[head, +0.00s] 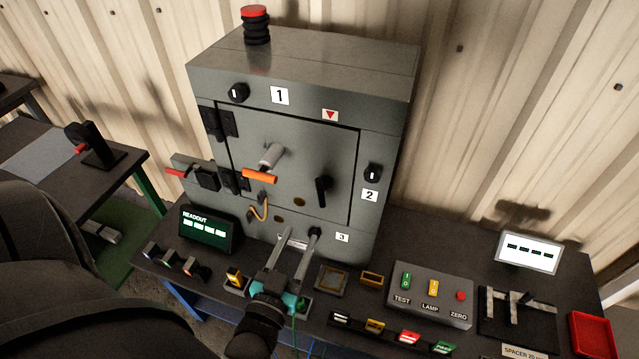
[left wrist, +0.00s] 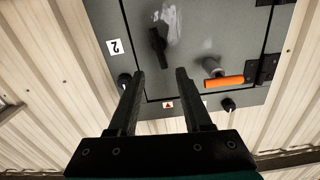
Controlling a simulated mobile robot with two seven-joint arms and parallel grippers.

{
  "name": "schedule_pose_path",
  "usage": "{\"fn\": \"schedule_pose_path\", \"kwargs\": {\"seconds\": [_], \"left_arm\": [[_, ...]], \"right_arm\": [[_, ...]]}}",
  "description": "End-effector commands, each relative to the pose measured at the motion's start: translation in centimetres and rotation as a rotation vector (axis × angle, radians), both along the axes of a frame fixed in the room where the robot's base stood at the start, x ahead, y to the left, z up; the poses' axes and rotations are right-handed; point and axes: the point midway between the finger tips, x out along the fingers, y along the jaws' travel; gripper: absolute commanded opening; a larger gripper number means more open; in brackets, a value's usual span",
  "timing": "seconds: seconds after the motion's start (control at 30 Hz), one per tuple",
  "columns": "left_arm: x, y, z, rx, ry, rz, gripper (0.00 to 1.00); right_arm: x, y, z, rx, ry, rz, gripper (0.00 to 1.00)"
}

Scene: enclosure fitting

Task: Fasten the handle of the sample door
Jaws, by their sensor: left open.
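The grey enclosure (head: 300,62) has a large front door (head: 290,140), hinged at its left and looking shut in its frame. A black handle (head: 322,192) points roughly downward near the door's right edge; the left wrist view shows this handle (left wrist: 158,40) upside down. An orange-gripped lever (head: 260,176) on a grey stem sits left of it, and also shows in the left wrist view (left wrist: 230,81). My left gripper (head: 301,234) is open and empty, in front of the enclosure's lower part in the head view. My right gripper is not in view.
A bench in front carries a readout (head: 208,229), a switch box (head: 430,292) and several small coloured parts. A red tray (head: 593,335) lies at the far right. Knobs (head: 237,92) and (head: 373,173) stick out of the enclosure's front. A red-ended lever (head: 176,171) projects at its left.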

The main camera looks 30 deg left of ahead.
Motion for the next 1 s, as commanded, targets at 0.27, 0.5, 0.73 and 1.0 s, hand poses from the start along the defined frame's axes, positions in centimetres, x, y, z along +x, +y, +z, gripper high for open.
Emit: {"fn": "schedule_pose_path", "kwargs": {"seconds": [0.27, 0.5, 0.73, 1.0], "left_arm": [[4.5, 1.0, 0.0, -0.001, -0.002, -0.002, 0.49], [8.6, 2.0, 0.0, 0.000, 0.000, -0.002, 0.49], [12.0, 2.8, -0.1, -0.002, 0.003, -0.002, 0.49], [13.9, 3.3, -0.2, -0.002, 0.004, -0.002, 0.49]], "right_arm": [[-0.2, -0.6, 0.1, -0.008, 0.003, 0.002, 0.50], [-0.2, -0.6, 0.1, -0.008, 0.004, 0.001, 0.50], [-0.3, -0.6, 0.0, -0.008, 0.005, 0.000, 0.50], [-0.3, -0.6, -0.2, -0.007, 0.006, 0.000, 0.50]]}}
